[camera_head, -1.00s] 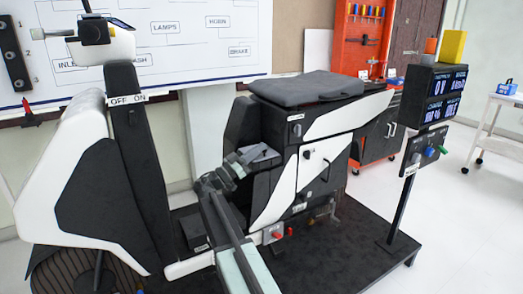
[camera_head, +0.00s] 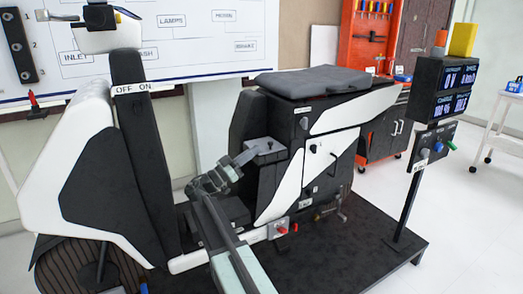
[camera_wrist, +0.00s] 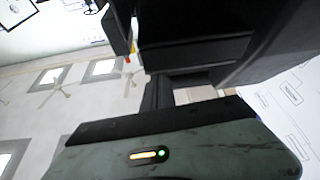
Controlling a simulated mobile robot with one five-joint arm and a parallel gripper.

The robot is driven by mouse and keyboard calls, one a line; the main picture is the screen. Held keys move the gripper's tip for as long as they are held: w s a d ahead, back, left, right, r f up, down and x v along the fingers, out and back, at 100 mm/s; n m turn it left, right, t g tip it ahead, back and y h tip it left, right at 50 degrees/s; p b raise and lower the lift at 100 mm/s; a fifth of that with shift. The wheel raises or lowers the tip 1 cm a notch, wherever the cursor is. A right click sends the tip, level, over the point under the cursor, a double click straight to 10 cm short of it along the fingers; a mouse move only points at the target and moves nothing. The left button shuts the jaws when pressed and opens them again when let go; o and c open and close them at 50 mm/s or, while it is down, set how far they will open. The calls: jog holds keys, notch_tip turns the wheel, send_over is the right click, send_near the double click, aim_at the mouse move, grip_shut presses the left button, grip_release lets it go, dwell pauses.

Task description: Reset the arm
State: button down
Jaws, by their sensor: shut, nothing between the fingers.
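My arm (camera_head: 222,237) rises from the bottom middle of the head view and bends at a pale green wrist. My gripper (camera_head: 252,153) points up and right, in front of the black and white chassis rig (camera_head: 335,147). The gripper is shut and empty. Its tips overlap a small grey ledge on the rig below the seat; I cannot tell whether they touch it. In the wrist view, a grey-green housing (camera_wrist: 190,155) with an orange and a green light fills the bottom, and dark parts cross the top.
The rig stands on a black platform (camera_head: 350,250). A black seat (camera_head: 312,83) tops it. A tall column with an OFF ON label (camera_head: 131,88) stands left of my arm. A display post (camera_head: 404,205) stands right.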

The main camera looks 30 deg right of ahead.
jog(key=b+v, duration=0.1)
jog(key=v, duration=0.4)
jog(key=shift+w+r, duration=0.15)
